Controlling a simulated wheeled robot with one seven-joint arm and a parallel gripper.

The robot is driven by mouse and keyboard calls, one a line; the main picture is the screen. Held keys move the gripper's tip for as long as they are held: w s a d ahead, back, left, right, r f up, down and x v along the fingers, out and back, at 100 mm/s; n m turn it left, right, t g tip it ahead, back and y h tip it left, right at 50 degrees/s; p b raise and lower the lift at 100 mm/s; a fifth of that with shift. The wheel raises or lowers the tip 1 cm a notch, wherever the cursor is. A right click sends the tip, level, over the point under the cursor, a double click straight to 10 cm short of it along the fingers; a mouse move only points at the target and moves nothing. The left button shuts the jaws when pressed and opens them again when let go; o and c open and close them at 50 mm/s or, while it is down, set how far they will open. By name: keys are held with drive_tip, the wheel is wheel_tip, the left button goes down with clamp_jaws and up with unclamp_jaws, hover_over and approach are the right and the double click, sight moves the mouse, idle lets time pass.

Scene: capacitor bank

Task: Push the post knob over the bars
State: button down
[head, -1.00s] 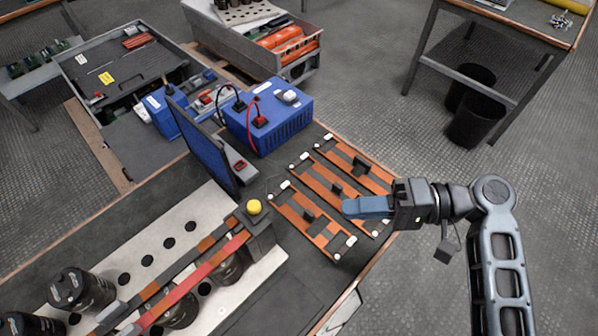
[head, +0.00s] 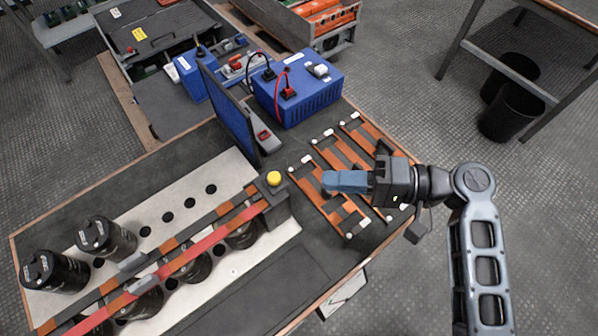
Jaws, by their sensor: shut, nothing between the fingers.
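The post knob is a yellow round cap (head: 273,178) on a dark grey block (head: 277,205) at the right end of the bars. The bars, one copper-brown (head: 205,226) and one red (head: 212,246), run from the knob block down to the lower left above several black capacitors. My gripper (head: 326,182) is shut and empty, with blue fingers pointing left. It hovers over the copper-coloured frames, to the right of the knob and apart from it.
Copper-coloured frames with white ends (head: 330,205) lie on the bench under my gripper. A blue box (head: 300,95) with red and black leads and an upright blue panel (head: 228,112) stand behind the knob. The dark bench front (head: 265,290) is clear.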

sight(287, 196)
drive_tip(key=p+x, duration=0.1)
drive_tip(key=x, duration=0.6)
drive_tip(key=shift+s, duration=0.1)
drive_tip(key=shift+s+a, duration=0.6)
drive_tip(key=shift+a, duration=0.25)
drive_tip(key=shift+s+a, duration=0.15)
drive_tip(key=shift+a, duration=0.1)
